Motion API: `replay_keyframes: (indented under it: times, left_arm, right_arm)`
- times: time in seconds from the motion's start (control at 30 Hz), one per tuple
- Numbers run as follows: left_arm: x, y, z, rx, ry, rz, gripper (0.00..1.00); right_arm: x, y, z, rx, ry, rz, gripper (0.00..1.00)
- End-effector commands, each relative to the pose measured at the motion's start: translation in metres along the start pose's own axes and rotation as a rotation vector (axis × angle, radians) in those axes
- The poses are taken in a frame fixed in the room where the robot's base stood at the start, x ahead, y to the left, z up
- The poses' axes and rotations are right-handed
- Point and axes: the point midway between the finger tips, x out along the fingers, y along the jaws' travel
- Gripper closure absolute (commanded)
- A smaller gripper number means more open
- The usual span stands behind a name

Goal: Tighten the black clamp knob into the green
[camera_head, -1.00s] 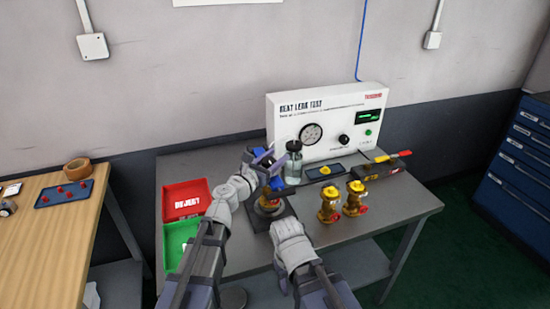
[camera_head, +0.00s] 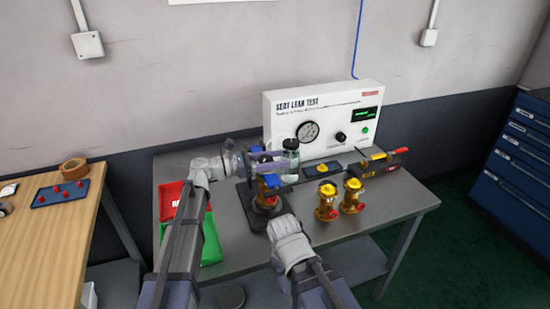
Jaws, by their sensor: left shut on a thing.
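A brass valve (camera_head: 266,199) stands upright in a dark clamp fixture (camera_head: 257,222) near the middle of the grey bench, with blue parts (camera_head: 271,181) above it. My left gripper (camera_head: 256,160) reaches in from the left, level with the top of the fixture. It is shut on the black clamp knob there, which its fingers mostly hide. No green mark on the clamp can be made out at this size. My right arm ends at a grey wrist (camera_head: 287,235) in front of the fixture, and its fingers cannot be made out.
A white leak-test console (camera_head: 290,118) with gauge stands behind. A bottle (camera_head: 291,150) is close to the fixture. Two brass valves (camera_head: 326,206) (camera_head: 352,197) stand to the right. Red (camera_head: 169,203) and green (camera_head: 213,247) trays lie left. The front right bench is clear.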

Motion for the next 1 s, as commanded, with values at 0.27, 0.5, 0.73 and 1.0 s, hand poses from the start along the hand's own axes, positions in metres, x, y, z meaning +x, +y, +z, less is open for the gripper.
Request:
replay_keyframes:
  times: [0.27,0.5,0.73,1.0]
  left_arm:
    - [0.0,-0.003,0.0,0.0,0.0,-0.258,1.0]
    - [-0.002,-0.01,0.0,0.0,0.0,-0.444,1.0]
    - [-0.004,-0.015,0.0,0.0,0.0,-0.566,1.0]
    - [-0.006,-0.018,0.0,0.0,0.0,-0.636,1.0]
  right_arm:
    - [0.0,0.0,0.0,0.0,0.0,0.0,0.51]
    - [0.0,0.0,0.0,0.0,0.0,0.0,0.51]
    - [0.0,0.0,0.0,0.0,0.0,0.0,0.51]
    - [0.0,0.0,0.0,0.0,0.0,0.0,0.51]
